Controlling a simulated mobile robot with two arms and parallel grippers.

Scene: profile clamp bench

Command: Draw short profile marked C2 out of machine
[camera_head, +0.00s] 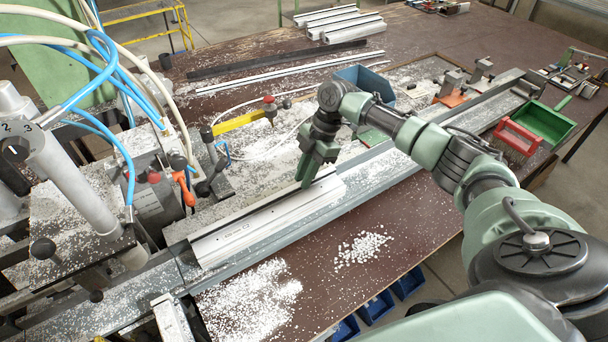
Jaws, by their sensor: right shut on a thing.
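A short white profile (262,221) lies along the grey rail (380,180) in front of the machine (75,190). Its left end is beside the machine's clamp area. A small dark mark shows on its side, too small to read. My right gripper (308,181) reaches down from the right and is shut on the profile near its right end. The fingertips partly hide the profile's top there. My left gripper is not in view.
White chips lie in heaps on the brown bench (330,293). Blue and white hoses (105,60) hang over the machine. Longer profiles (290,72) lie at the back.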

